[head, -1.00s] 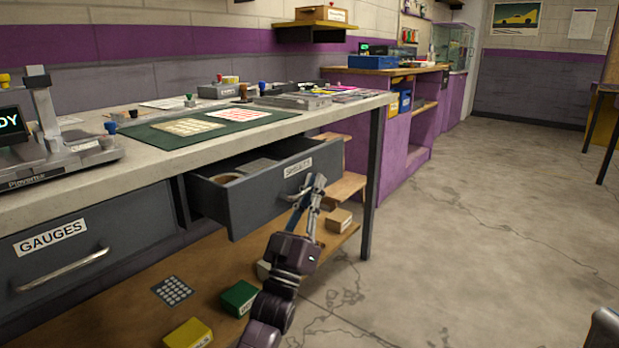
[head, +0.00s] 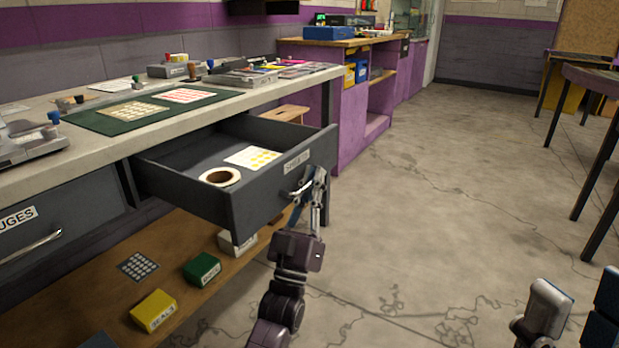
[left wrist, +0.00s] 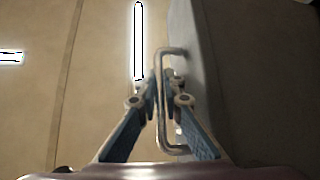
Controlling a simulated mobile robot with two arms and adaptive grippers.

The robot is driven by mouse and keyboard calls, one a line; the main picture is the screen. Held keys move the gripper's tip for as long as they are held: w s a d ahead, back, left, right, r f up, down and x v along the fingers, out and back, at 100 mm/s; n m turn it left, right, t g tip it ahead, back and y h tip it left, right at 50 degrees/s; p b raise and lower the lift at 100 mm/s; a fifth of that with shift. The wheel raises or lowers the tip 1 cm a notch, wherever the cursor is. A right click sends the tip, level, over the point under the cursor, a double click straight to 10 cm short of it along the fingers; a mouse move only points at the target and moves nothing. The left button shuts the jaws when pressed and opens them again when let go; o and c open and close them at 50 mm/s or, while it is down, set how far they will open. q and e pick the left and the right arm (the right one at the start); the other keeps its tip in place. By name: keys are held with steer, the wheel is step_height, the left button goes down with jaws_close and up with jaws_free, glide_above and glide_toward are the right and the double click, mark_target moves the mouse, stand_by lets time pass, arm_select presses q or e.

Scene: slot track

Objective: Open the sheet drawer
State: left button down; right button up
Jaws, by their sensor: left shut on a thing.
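The sheet drawer (head: 285,196), dark grey with a "SHEETS" label, stands well pulled out from under the bench in the head view. Inside it lie a roll of tape (head: 220,177) and a white sheet with yellow dots (head: 253,157). My left gripper (head: 311,184) is shut on the drawer's handle at the front face. In the left wrist view the metal handle (left wrist: 170,50) runs between the two fingers (left wrist: 160,88), whose tips close around it.
The bench top (head: 60,185) holds a green mat (head: 110,124), stamps and trays. The gauges drawer (head: 60,232) at left is shut. A lower shelf holds a yellow box (head: 154,311) and a green box (head: 202,269). Open floor lies right of the drawer.

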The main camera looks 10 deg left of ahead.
arm_select(q)
steer(key=shift+f, duration=0.1)
steer(key=c, duration=2.3)
jaws_free()
steer(key=shift+a, duration=0.1)
steer(key=shift+c, duration=0.2)
steer(key=shift+s, duration=0.1)
steer(key=v, duration=1.2)
